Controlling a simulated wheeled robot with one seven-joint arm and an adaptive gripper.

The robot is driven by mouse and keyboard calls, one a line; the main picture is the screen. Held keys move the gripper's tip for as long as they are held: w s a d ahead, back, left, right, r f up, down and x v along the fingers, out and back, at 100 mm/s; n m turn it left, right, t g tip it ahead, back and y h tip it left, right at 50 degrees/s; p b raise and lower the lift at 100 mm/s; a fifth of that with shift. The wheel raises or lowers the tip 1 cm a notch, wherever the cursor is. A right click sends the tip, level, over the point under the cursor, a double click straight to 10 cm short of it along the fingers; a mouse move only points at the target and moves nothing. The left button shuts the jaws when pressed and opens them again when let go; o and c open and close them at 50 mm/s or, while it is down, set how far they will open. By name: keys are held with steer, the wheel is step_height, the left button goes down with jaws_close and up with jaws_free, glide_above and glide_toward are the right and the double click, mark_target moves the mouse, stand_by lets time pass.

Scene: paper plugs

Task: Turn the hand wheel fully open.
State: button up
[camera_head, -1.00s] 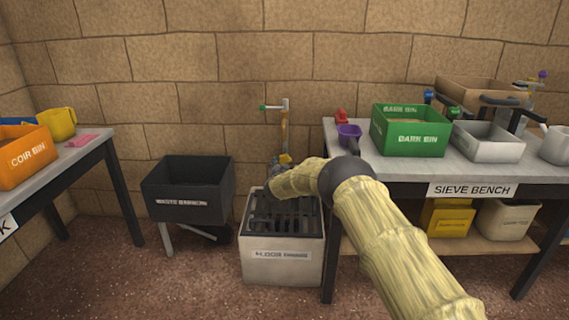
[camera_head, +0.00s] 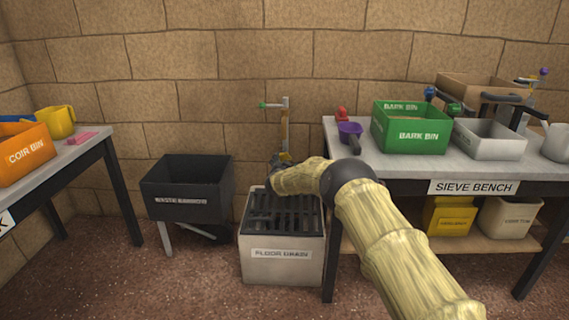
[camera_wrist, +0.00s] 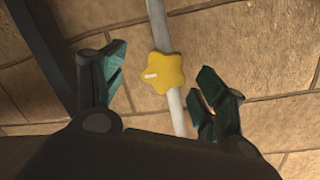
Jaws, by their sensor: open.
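The hand wheel (camera_wrist: 166,75) is a yellow, star-shaped knob with a white mark on its left side. It sits on a pale upright pipe (camera_wrist: 178,112) against the brick wall. In the wrist view my gripper (camera_wrist: 160,68) is open, with one dark green finger on each side of the wheel and a visible gap to both. In the head view the pipe (camera_head: 285,118) rises behind the floor drain, with a green-ended spout at its top. My gripper is at the pipe's lower part there, and the wheel is mostly hidden by my arm.
A grated floor drain box (camera_head: 262,268) stands below the pipe. A black waste barrow (camera_head: 187,190) is left of it. The sieve bench (camera_head: 420,172) is close on the right, with a purple scoop (camera_head: 349,130) and a green bin (camera_head: 411,137) on it.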

mark_target(285, 157)
steer(key=shift+b+x, duration=1.2)
steer(key=shift+b, duration=0.15)
steer(key=shift+w+a+r, duration=0.1)
steer(key=shift+w+r, duration=0.05)
steer(key=c, duration=1)
steer(key=o, duration=1)
